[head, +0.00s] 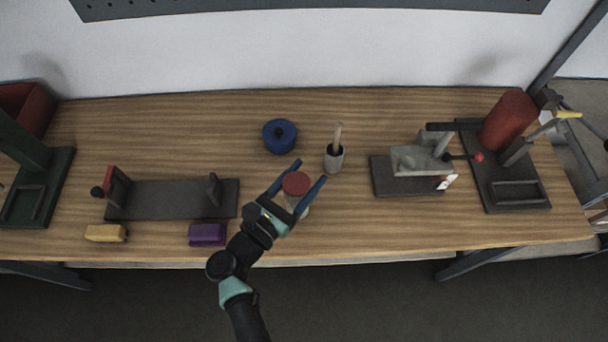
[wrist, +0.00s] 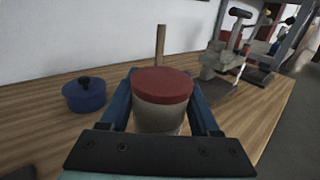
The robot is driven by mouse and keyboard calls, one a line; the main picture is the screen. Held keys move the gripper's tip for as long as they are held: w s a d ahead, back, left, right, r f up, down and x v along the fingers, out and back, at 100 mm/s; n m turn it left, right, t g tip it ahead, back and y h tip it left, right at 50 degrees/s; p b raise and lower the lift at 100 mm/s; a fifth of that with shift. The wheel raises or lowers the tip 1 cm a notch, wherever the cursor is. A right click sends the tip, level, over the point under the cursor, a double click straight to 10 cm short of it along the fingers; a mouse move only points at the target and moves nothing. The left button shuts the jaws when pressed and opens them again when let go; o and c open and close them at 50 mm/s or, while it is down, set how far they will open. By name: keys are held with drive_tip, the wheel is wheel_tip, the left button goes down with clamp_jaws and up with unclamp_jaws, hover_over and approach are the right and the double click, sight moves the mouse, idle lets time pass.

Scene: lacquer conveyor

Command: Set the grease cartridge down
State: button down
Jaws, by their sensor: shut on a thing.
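The grease cartridge, a short, wide cylinder with a red lid (head: 296,183) and a pale body, is between the blue fingers of my gripper (head: 310,171). In the wrist view the cartridge (wrist: 162,105) stands upright between the two fingers, which are shut on its sides. It is over the front middle part of the wooden table (head: 340,225). Its lower edge is partly hidden, so I cannot tell whether it touches the table.
A blue lidded pot (head: 280,137) and a dark cup with a wooden handle (head: 334,157) stand behind the cartridge. A purple block (head: 207,235) lies left, near the front edge. A grey vise-like fixture (head: 420,160) stands right. Bare table lies between cartridge and fixture.

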drive_tip(key=shift+f+b, duration=0.15)
drive_tip(key=shift+b, duration=0.15)
drive_tip(key=shift+c, duration=0.6)
unclamp_jaws()
